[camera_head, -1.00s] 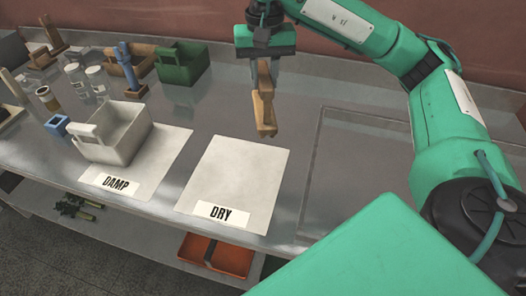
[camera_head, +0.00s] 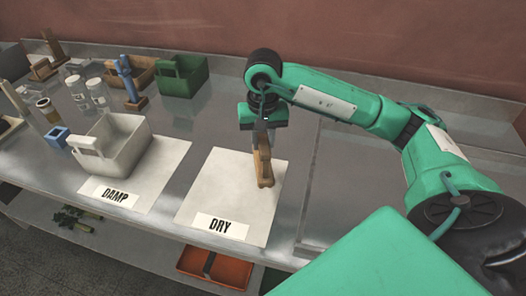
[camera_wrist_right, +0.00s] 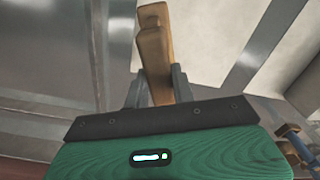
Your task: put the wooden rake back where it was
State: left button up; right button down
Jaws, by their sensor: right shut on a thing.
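My right gripper (camera_head: 258,141) is shut on the wooden rake (camera_head: 264,170), a light-brown wooden piece pointing down from the fingers. The rake is over the right part of the white DRY sheet (camera_head: 222,190); I cannot tell whether its lower end touches the sheet. In the right wrist view the rake (camera_wrist_right: 155,45) sits between the two grey fingers (camera_wrist_right: 154,88). My left gripper is not in view.
A grey-white caddy (camera_head: 120,148) stands on the DAMP sheet (camera_head: 160,175). A green caddy (camera_head: 182,78), a brown wooden caddy (camera_head: 140,72), a blue tool (camera_head: 127,78) and jars (camera_head: 97,92) stand behind. The bench right of the DRY sheet is clear. Orange bins (camera_head: 215,268) sit below.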

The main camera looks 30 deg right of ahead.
notch_tip(320, 180, down, 2)
notch_tip(320, 180, down, 3)
jog(key=shift+r+p, duration=0.1)
jog(key=shift+p, duration=0.45)
jog(key=shift+f, duration=0.3)
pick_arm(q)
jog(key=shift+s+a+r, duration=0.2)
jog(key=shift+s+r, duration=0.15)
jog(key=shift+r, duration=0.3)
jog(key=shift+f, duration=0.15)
pick_arm(e)
jog(key=shift+f+b, duration=0.2)
jog(key=shift+b, duration=0.1)
jog(key=c, duration=1.2)
grip_release()
jog(key=shift+r, duration=0.1)
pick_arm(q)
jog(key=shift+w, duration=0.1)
pick_arm(e)
jog(key=shift+o, duration=0.2)
